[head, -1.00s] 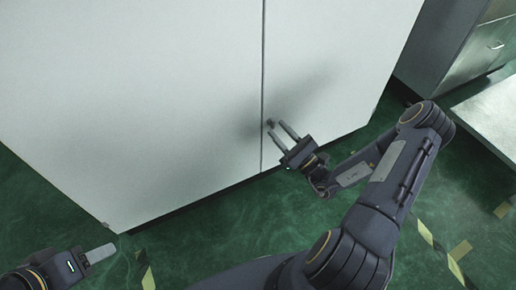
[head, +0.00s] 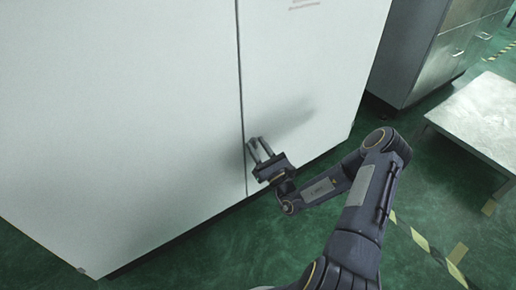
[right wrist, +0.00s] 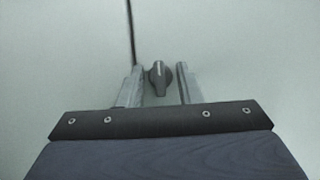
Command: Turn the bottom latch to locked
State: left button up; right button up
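The latch (right wrist: 159,78) is a small dark knob on the pale cabinet front, just right of the door seam. In the right wrist view its tapered end points down and a light mark shows near its top. My right gripper (right wrist: 158,80) is open, with one finger on each side of the knob. A gap shows on both sides, wider on the right. In the head view my right gripper (head: 259,145) is at the lower part of the cabinet (head: 130,110) beside the seam; the knob is not clear there. My left gripper is out of view.
A grey metal table (head: 485,115) stands on the right. Behind it is a dark cabinet (head: 400,60) with drawers and handles. The green floor (head: 250,245) is open in front of the pale cabinet, with yellow and black tape marks on the right.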

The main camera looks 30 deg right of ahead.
jog(key=c, duration=0.6)
jog(key=shift+r+m+h+p, duration=0.2)
jog(key=shift+m+h+p, duration=0.4)
jog(key=shift+m+p, duration=0.4)
jog(key=shift+c, duration=0.3)
jog(key=m+h+p, duration=0.1)
jog(key=m+p, duration=0.1)
jog(key=m, duration=0.1)
jog(key=m+g+h+p, duration=0.1)
jog(key=m+h+p, duration=0.1)
jog(key=m+p, duration=0.1)
jog(key=m+h+p, duration=0.1)
jog(key=m+p, duration=0.2)
jog(key=shift+a+r+m+g+h, duration=0.1)
jog(key=shift+m+g+h, duration=0.2)
jog(key=shift+m+h, duration=0.1)
jog(key=shift+f+m+g+h+p, duration=0.1)
jog(key=shift+m+g+h+p, duration=0.25)
jog(key=shift+m+p, duration=0.65)
jog(key=shift+f+m+g+h+p, duration=0.1)
jog(key=shift+m+g+h+p, duration=0.2)
jog(key=shift+m+p, duration=0.7)
jog(key=shift+m, duration=0.4)
jog(key=o, duration=0.7)
jog(key=shift+c, duration=0.2)
jog(key=shift+s, duration=0.1)
